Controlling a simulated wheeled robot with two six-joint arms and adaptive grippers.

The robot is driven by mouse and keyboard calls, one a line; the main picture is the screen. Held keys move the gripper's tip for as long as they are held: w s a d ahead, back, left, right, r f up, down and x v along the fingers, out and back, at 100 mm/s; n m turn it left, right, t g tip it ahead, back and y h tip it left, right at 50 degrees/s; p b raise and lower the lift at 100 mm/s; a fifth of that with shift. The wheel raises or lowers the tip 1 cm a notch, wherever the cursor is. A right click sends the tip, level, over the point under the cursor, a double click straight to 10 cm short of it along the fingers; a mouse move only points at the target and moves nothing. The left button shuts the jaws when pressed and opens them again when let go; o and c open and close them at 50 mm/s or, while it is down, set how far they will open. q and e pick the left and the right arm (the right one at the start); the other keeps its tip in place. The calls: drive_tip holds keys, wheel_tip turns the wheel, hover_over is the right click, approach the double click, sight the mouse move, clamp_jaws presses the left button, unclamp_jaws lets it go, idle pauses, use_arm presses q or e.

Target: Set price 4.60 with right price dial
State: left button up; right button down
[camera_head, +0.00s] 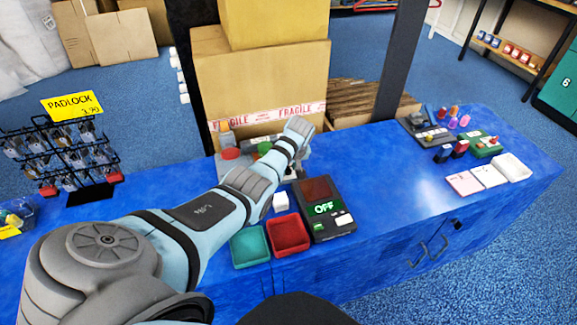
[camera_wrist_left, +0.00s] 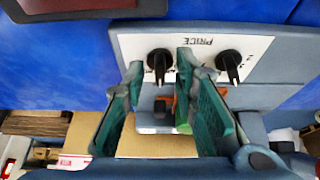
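The price panel (camera_wrist_left: 196,45) shows upside down in the left wrist view, with the word PRICE and two black dials. The right price dial (camera_wrist_left: 160,62), at the picture's left because of the upside-down view, lies between my fingertips in the picture. The other dial (camera_wrist_left: 229,66) is outside the fingers. My left gripper (camera_wrist_left: 159,82) is open, its green-padded fingers on either side of the right dial; I cannot tell whether they touch it. In the head view my left arm reaches over the counter and hides most of the panel. My right gripper is not in view.
A dark device (camera_head: 324,208) reading OFF, a red tray (camera_head: 289,234) and a green tray (camera_head: 250,246) are near the arm. A padlock rack (camera_head: 60,155) stands left. Large cartons (camera_head: 262,75) rise behind. Cards (camera_head: 490,175) lie right. The blue counter (camera_head: 400,205) is clear between.

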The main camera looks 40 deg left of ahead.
use_arm(q)
drive_tip(key=v, duration=1.2)
